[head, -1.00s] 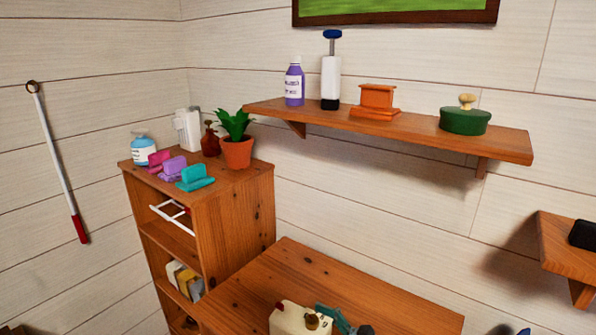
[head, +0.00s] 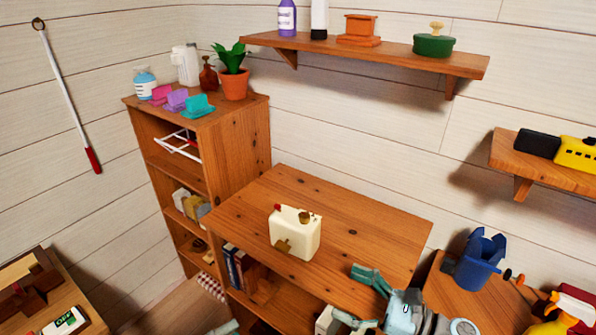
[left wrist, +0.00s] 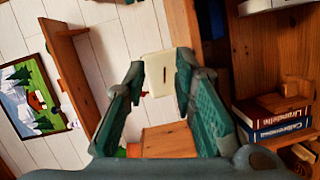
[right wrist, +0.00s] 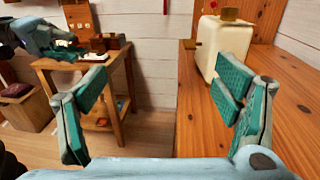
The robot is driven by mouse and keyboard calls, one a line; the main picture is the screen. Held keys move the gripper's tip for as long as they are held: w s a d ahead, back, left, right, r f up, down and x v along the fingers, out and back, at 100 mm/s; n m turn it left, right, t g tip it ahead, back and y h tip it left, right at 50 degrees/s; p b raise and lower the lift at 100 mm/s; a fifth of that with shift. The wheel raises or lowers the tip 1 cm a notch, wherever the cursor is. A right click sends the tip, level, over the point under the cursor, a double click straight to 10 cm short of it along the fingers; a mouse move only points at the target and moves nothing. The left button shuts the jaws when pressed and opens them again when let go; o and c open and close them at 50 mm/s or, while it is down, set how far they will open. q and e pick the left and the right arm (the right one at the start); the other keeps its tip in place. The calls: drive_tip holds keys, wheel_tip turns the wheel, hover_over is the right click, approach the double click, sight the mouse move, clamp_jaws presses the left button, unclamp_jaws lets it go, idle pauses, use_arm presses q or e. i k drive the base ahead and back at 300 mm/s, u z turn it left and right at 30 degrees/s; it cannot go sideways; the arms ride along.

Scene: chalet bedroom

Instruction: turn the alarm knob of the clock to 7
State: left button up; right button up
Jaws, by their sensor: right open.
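The clock is a cream box (head: 292,236) upright on the low wooden cabinet. It has a brown knob on its top (head: 304,217) and a brownish knob low on its front (head: 284,246). No dial marks are readable. My right gripper (head: 344,290) is open and empty, right of and nearer than the clock, apart from it. In the right wrist view the clock (right wrist: 222,48) stands beyond the right-hand finger. My left gripper (left wrist: 165,76) is open in the left wrist view, with the cream clock (left wrist: 159,72) beyond its fingertips. Only a tip of it shows at the head view's bottom edge.
The cabinet top (head: 350,215) is otherwise clear. A taller bookcase (head: 235,140) with a potted plant (head: 233,75) stands behind left. A wall shelf (head: 390,58) hangs above. At right, a blue object (head: 477,262) stands on a side table (head: 450,300). Books (left wrist: 272,120) sit below the cabinet top.

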sight(304, 217)
drive_tip(key=u, duration=0.05)
drive_tip(key=k, duration=1.05)
